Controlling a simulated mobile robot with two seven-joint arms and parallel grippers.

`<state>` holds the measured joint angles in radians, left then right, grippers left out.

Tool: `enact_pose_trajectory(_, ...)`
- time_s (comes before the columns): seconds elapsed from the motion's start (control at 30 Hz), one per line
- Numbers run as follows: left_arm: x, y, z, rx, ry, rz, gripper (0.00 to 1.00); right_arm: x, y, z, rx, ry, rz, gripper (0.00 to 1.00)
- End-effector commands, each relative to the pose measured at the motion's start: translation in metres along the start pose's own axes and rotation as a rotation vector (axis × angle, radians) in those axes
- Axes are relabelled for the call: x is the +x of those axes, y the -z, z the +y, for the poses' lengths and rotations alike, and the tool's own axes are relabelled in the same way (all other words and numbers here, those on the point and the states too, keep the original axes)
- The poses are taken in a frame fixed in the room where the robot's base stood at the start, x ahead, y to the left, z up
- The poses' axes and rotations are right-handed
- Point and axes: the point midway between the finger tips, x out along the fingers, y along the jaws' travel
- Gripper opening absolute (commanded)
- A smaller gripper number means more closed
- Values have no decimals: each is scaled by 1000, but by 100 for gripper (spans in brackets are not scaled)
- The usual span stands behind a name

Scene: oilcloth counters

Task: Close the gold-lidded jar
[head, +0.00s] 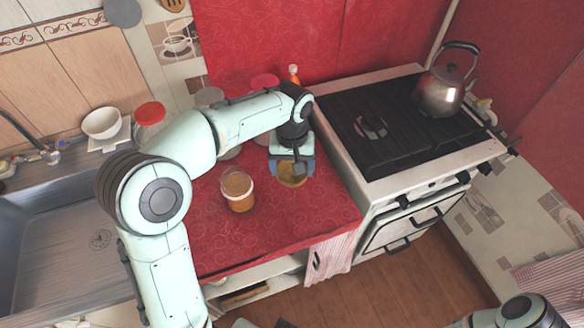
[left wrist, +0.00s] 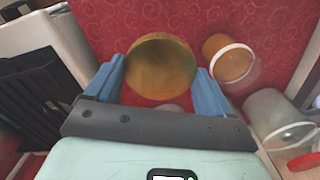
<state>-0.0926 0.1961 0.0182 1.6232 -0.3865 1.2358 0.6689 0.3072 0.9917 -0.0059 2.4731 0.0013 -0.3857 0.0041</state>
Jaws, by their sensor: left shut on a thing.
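My left gripper (head: 291,170) is over the red counter, left of the stove. It is shut on a round gold lid (head: 292,177). In the left wrist view the lid (left wrist: 160,66) sits between the blue fingertips (left wrist: 160,78). A clear jar (head: 238,190) with orange-brown contents stands upright and uncovered on the counter, left of the lid and apart from it. In the left wrist view the jar (left wrist: 230,60) shows its pale rim, to the right of the gripper. My right gripper is not visible; only part of an arm shows at bottom right.
A red-lidded jar (head: 150,118) and a white bowl (head: 102,123) stand at the back left. More lidded jars, including a pink-red lid (head: 265,82), line the back wall behind my arm. The stove (head: 400,130) with a kettle (head: 443,88) is right. The counter's front is clear.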

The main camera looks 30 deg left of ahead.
Motion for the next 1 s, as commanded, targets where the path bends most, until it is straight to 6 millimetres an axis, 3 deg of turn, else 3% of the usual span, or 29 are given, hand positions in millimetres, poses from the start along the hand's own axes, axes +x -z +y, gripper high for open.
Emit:
enact_pose_trajectory(0.27, 7, 1, 3, 17, 2, -1, 55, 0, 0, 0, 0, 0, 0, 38)
enact_pose_trajectory(0.37, 39, 5, 16, 101, 9, -5, 55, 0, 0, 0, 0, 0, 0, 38)
enact_pose_trajectory(0.53, 118, 6, 44, 323, 11, -6, 55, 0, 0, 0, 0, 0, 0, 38)
enact_pose_trajectory(0.6, 141, 5, 52, 395, 6, -4, 55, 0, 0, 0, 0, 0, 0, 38)
enact_pose_trajectory(0.7, 161, 2, 59, 458, 2, -2, 55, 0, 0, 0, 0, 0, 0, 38)
enact_pose_trajectory(0.97, 165, 2, 60, 474, 0, 2, 55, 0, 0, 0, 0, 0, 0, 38)
enact_pose_trajectory(1.0, 165, 2, 60, 473, 0, 2, 55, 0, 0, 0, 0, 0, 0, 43)
